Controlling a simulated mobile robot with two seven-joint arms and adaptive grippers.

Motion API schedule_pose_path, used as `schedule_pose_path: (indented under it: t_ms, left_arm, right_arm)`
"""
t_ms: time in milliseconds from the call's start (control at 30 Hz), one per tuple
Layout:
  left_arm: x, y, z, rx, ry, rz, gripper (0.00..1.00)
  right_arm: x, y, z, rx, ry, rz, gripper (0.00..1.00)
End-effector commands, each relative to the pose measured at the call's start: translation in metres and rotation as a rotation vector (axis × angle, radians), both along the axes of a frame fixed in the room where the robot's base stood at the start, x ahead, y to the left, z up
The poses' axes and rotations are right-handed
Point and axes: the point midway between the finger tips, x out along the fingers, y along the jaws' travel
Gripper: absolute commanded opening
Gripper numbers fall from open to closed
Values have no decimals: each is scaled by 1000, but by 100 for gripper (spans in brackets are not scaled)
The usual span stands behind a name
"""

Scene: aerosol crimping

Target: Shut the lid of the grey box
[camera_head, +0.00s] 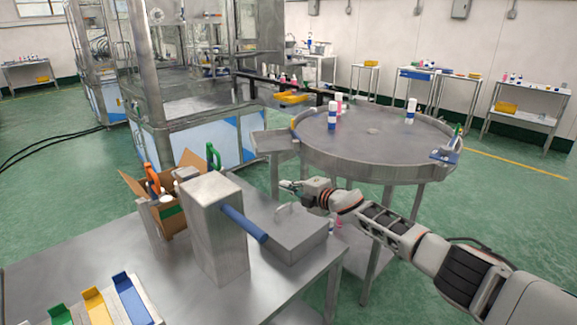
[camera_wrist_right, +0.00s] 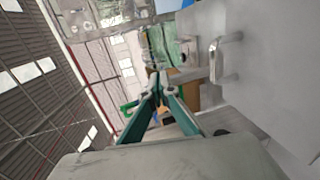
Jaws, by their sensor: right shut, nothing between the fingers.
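The grey box (camera_head: 299,247) is a low metal box on the metal table, to the right of a tall grey post. Its lid (camera_head: 262,208) looks flat or nearly flat on top and has a bent-bar handle (camera_head: 284,207). I cannot tell whether the lid is fully seated. My right gripper (camera_head: 287,185) is just beyond and above the box's far side, shut and empty. In the right wrist view, the gripper's green fingers (camera_wrist_right: 156,88) meet at their tips, and the lid's handle (camera_wrist_right: 222,57) stands to their right, apart from them. My left gripper is not in view.
The tall grey post (camera_head: 215,240) with a blue bar (camera_head: 243,224) stands close left of the box. A cardboard box (camera_head: 172,218) with tools is behind it. A round table (camera_head: 375,145) with bottles lies beyond. Coloured holders (camera_head: 97,304) are at front left.

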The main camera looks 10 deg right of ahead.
Motion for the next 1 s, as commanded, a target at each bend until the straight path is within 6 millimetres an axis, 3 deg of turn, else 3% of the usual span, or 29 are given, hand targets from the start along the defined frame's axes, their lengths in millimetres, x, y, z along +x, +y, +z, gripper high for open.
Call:
schedule_pose_path:
  t_ms: [300,600,767,867,1000]
  left_arm:
    - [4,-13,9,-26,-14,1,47]
    - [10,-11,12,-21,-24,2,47]
    - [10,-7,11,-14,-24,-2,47]
    - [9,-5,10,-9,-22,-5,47]
    - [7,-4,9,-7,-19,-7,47]
  right_arm:
    - [-7,-4,46,-4,-6,2,0]
    - [-12,-7,72,1,-2,1,0]
    - [-17,-2,70,12,4,3,0]
    - [-33,19,55,55,14,12,0]
    - [-74,64,26,177,36,3,0]
